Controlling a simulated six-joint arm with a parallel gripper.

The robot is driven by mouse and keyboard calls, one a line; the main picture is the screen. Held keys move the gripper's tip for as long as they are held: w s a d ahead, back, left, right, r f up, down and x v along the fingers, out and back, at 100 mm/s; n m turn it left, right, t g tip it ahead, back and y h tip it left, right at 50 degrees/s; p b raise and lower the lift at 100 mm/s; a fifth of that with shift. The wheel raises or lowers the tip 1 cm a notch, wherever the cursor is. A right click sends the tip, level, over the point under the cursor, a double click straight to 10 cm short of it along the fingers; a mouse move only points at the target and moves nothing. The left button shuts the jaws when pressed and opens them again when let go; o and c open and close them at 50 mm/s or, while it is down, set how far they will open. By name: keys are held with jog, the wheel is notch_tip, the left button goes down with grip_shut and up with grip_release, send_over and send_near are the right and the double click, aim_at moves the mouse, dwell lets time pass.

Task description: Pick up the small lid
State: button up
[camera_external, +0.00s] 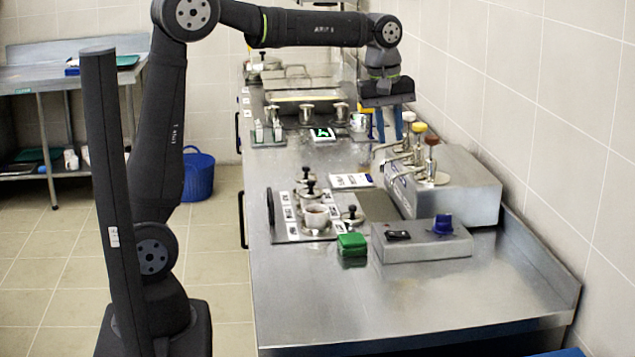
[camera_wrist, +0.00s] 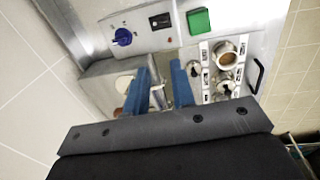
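Several metal lids with black knobs stand on a labelled tray (camera_external: 285,234) on the steel counter; I cannot tell for certain which is the small lid. One low lid (camera_external: 352,216) sits right of an open cup (camera_external: 316,216); it also shows in the wrist view (camera_wrist: 193,69), left of the cup (camera_wrist: 228,56). Two more lidded pieces (camera_external: 308,196) stand behind the cup. My gripper (camera_external: 389,130) points down above the counter, beyond the tray and near the dispenser box. Its blue fingers (camera_wrist: 161,78) are apart, with nothing held between them.
A metal box with pump dispensers (camera_external: 450,190) stands at the right, by the wall. Several small pots (camera_external: 306,114) stand farther back. The front counter is clear.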

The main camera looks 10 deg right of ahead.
jog(key=o, duration=1)
jog(key=shift+c, duration=0.2)
jog(key=m+h, duration=0.2)
jog(key=m, duration=1.4)
send_over(352, 206)
jog(key=a, duration=0.5)
notch_tip(352, 206, down, 10)
jog(key=shift+t, duration=0.3)
jog(key=x, duration=1.1)
jog(key=shift+s, duration=0.15)
jog(key=shift+s+x, duration=0.15)
jog(key=shift+x, duration=1.25)
jog(key=shift+s+x, duration=0.15)
jog(key=shift+x, duration=1.2)
